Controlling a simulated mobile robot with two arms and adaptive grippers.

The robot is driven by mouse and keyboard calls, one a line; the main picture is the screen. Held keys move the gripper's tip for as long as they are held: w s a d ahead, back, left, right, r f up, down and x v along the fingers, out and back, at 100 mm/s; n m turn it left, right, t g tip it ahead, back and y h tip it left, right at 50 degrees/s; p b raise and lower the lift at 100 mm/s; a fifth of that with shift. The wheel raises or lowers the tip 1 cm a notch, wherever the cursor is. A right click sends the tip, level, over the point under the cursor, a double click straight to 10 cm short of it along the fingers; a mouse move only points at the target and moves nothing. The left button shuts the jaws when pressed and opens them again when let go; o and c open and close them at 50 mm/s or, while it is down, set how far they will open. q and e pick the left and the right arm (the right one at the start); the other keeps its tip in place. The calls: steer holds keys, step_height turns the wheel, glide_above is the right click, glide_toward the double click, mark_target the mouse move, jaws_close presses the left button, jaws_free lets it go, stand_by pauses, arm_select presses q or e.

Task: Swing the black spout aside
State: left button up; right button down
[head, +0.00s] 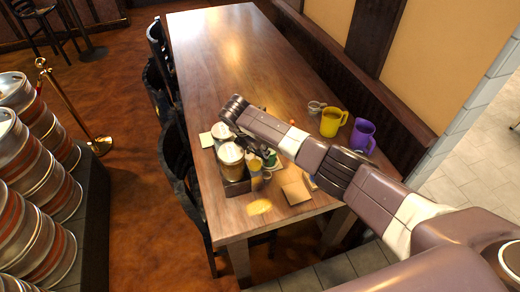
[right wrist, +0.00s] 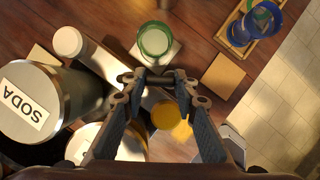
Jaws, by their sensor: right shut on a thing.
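My right gripper (right wrist: 152,80) reaches down over the table, and in the head view (head: 262,155) it is at the caddy of canisters. Its fingers are closed in on a small dark bar (right wrist: 149,78) that I take to be the black spout; its outline is hard to tell apart from the dark fingertips. A pale cylinder with a white cap (right wrist: 68,41) and a yellow round end (right wrist: 166,115) lie below the fingers in the wrist view. The SODA canister (right wrist: 28,105) stands to their left. My left gripper is out of view.
The caddy (head: 238,188) stands near the table's front edge. A green-rimmed glass (right wrist: 155,41) is close beyond the fingers, and a blue cup (right wrist: 242,32) is farther right. Yellow (head: 331,122) and purple (head: 362,136) mugs stand to the right. The table's (head: 225,50) far half is clear.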

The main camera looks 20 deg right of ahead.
steer(key=c, duration=1.5)
jaws_free()
steer(key=shift+c, duration=0.2)
steer(key=shift+r, duration=0.1)
steer(key=v, duration=1.2)
steer(key=shift+d, duration=0.1)
